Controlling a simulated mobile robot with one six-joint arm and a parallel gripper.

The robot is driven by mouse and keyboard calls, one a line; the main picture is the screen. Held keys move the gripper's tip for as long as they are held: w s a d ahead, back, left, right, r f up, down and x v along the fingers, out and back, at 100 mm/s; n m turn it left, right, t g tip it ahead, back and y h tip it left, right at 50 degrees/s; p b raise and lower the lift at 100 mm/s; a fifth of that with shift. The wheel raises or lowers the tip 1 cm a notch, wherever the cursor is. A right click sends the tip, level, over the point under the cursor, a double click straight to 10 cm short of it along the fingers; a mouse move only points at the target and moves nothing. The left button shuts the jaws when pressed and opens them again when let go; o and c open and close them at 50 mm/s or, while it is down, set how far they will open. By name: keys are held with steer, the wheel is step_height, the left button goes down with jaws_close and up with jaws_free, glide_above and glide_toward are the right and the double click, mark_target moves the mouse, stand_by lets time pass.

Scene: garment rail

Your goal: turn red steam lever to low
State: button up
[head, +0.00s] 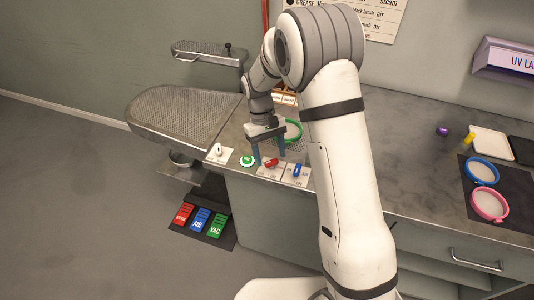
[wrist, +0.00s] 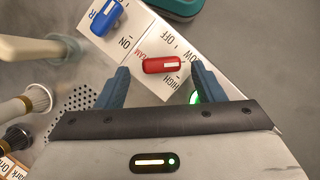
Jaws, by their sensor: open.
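The red steam lever (head: 271,163) sits on a white label plate at the counter's front edge. In the wrist view the red lever (wrist: 153,66) lies roughly crosswise, with a white mark toward its right end. The words OFF, LOW and HIGH are printed around it; which one the mark points to I cannot tell. My gripper (head: 269,153) is above the lever, pointing down. In the wrist view my gripper (wrist: 160,69) is open, one finger on each side of the red lever, with visible gaps. Whether the fingertips are down at lever height is unclear.
A blue lever (head: 297,169) stands close to the right of the red one. A round green button (head: 247,160) and a white lever (head: 219,149) are to the left. Colored pedals (head: 200,220) are below on the floor.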

steer(key=v, duration=0.7)
steer(key=shift+b, duration=0.3)
steer(key=shift+d+r, duration=0.1)
steer(key=s+d+r+m+t+y, duration=0.2)
steer(key=s+d+r+t, duration=0.2)
steer(key=s+d+r, duration=0.55)
steer(key=s+d+m+t, duration=0.1)
steer(key=s+d, duration=0.1)
steer(key=s, duration=0.5)
steer(key=s+d+r+m+t, duration=0.1)
steer(key=s+d+m+t, duration=0.1)
steer(key=s, duration=0.5)
steer(key=shift+s+d+r, duration=0.25)
steer(key=shift+d+r, duration=0.05)
